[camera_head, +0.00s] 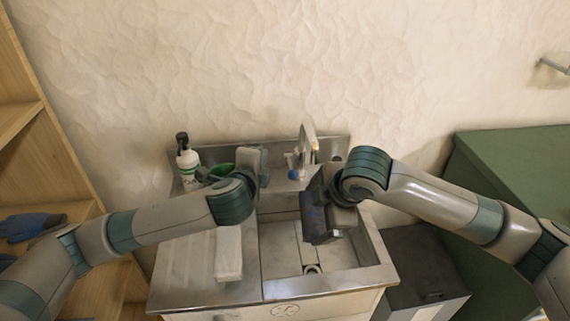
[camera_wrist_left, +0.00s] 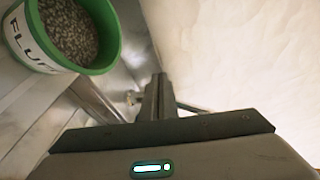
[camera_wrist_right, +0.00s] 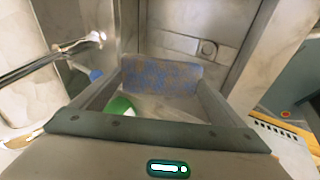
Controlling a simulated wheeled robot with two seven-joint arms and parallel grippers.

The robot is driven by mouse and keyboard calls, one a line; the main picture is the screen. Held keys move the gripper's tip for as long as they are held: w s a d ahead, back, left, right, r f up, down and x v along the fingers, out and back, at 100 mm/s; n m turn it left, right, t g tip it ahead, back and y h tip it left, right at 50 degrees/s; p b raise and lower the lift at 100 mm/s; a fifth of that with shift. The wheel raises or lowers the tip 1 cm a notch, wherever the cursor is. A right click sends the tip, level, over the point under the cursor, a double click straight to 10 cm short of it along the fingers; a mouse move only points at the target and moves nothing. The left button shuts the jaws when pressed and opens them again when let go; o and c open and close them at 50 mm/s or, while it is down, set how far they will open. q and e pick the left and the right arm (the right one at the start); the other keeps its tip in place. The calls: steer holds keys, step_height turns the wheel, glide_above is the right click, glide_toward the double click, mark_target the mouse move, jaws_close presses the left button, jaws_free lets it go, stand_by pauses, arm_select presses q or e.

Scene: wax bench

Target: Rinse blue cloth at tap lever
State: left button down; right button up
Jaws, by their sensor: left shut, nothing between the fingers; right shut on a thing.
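The blue cloth (camera_head: 314,218), mottled with brown, hangs from my right gripper over the sink basin (camera_head: 280,255). In the right wrist view my right gripper (camera_wrist_right: 160,90) is shut on the cloth (camera_wrist_right: 160,76), which spans between its fingers. The tap (camera_head: 308,138) rises at the back of the sink, left of and behind the right gripper. It also shows in the right wrist view (camera_wrist_right: 50,60). I cannot clearly make out its lever. My left gripper (camera_wrist_left: 155,100) is shut and empty near the back of the sink, left of the tap.
A green-rimmed pot of dark granules (camera_wrist_left: 65,35) stands close beside the left gripper. A white bottle (camera_head: 187,165) stands at the back left. A pale block (camera_head: 229,255) lies on the drainboard. A dark bin (camera_head: 425,265) and green cabinet (camera_head: 510,160) are at the right.

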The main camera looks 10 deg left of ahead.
arm_select(q)
steer(key=s+d+r+n+g+h, duration=0.1)
steer(key=s+r+n+g, duration=0.2)
steer(key=n, duration=0.9)
steer(key=s+d+r+n+g+h, duration=0.1)
steer(key=r+n+g, duration=0.3)
steer(key=n, duration=0.9)
steer(key=shift+s+d+r, duration=0.2)
steer(key=shift+s+r, duration=0.7)
steer(key=shift+r, duration=0.75)
steer(key=shift+w+f, duration=0.1)
glide_toward(291, 165)
steer(key=w+a, duration=0.1)
steer(key=w, duration=0.1)
steer(key=shift+s+d+f, duration=0.15)
steer(key=shift+d+f, duration=0.15)
steer(key=shift+f, duration=0.3)
steer(key=shift+s+d+f, duration=0.15)
steer(key=shift+d+f, duration=0.2)
steer(key=shift+f, duration=0.25)
steer(key=shift+s+d+f, duration=0.15)
steer(key=shift+d+f, duration=0.15)
steer(key=shift+f, duration=0.3)
